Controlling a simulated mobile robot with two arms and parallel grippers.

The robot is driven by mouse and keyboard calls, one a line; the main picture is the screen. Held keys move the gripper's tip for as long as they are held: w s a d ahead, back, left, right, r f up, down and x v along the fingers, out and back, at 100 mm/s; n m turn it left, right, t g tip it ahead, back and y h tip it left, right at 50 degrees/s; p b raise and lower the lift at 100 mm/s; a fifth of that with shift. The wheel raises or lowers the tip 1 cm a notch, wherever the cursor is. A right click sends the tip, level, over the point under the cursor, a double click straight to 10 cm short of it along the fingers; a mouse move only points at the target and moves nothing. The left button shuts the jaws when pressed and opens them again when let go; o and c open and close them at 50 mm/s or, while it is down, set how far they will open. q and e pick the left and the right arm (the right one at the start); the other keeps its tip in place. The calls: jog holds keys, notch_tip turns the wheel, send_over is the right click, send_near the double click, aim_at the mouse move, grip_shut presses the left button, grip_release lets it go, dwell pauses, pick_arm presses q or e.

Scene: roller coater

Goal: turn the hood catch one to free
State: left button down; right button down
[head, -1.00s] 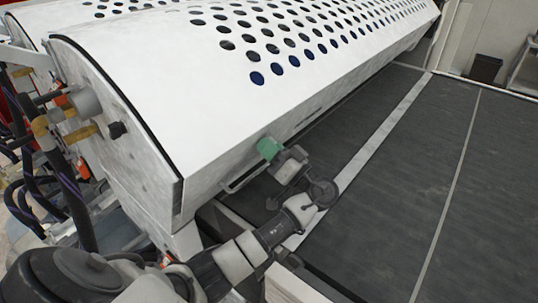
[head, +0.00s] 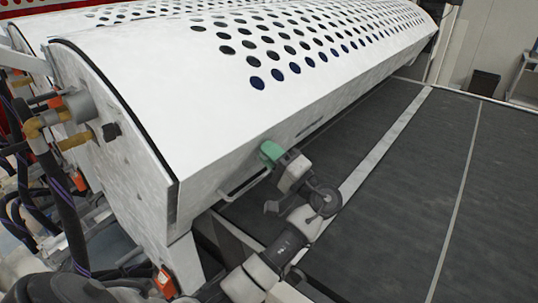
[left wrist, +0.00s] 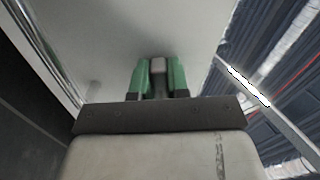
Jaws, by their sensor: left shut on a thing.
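The white perforated hood (head: 215,125) fills the upper left of the head view. My left gripper (head: 268,151), with green fingers, is at the lower front edge of the hood. In the left wrist view the two green fingers (left wrist: 160,78) are shut on a small grey piece, the hood catch (left wrist: 158,65), with the pale hood surface behind it. In the head view the catch is hidden by the fingers. The catch's turn angle cannot be told. My right gripper is in neither view.
A thin handle bar (head: 243,183) runs along the hood's lower edge, left of my left gripper. A dark conveyor belt (head: 400,170) with pale stripes lies clear to the right. Hoses and fittings (head: 60,190) crowd the left end of the machine.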

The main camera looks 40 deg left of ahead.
pick_arm(q)
jog(key=shift+m, duration=0.8)
jog(key=c, duration=1.1)
grip_release()
jog(key=b+v, duration=0.5)
jog(key=v, duration=0.6)
